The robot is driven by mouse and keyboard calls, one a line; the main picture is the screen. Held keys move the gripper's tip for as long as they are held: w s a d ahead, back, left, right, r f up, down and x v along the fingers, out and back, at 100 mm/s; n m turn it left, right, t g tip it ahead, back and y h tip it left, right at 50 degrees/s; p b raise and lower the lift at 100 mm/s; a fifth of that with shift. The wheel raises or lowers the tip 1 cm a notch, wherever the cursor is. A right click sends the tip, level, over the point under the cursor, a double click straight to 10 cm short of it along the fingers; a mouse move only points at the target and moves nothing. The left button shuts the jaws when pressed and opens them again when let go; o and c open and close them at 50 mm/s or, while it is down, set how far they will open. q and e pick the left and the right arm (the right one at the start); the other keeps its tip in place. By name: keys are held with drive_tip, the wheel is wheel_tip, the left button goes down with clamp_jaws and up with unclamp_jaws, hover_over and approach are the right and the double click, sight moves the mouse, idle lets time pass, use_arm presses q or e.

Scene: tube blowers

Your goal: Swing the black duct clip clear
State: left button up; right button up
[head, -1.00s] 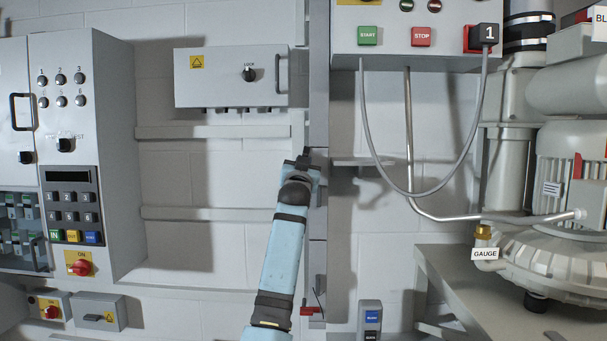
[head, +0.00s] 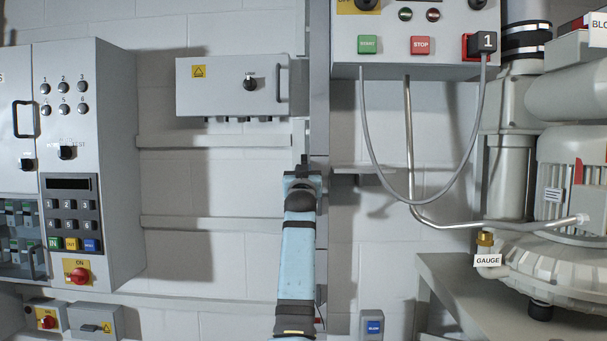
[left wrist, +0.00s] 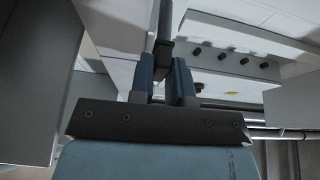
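My left gripper (head: 303,174) is at the grey vertical duct (head: 319,120) in the middle of the head view, with my blue arm rising from below. A thin dark upright piece, which looks like the black duct clip (head: 305,160), sticks up just above the gripper. In the left wrist view the left gripper (left wrist: 163,72) has its two fingers close on either side of a dark bar, apparently the clip (left wrist: 164,25). The fingers look shut on it. Where the clip meets the duct is hidden. My right gripper is not in view.
A grey lock box (head: 232,85) hangs left of the duct, and horizontal rails (head: 210,222) run below it. A start/stop panel (head: 415,58) with a hanging grey cable (head: 376,165) is to the right. The blower (head: 560,255) stands on a bench at far right.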

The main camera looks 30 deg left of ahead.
use_arm(q)
drive_tip(key=o, duration=0.3)
drive_tip(key=shift+o, duration=0.2)
drive_tip(key=b+v, duration=0.2)
drive_tip(key=v, duration=1.2)
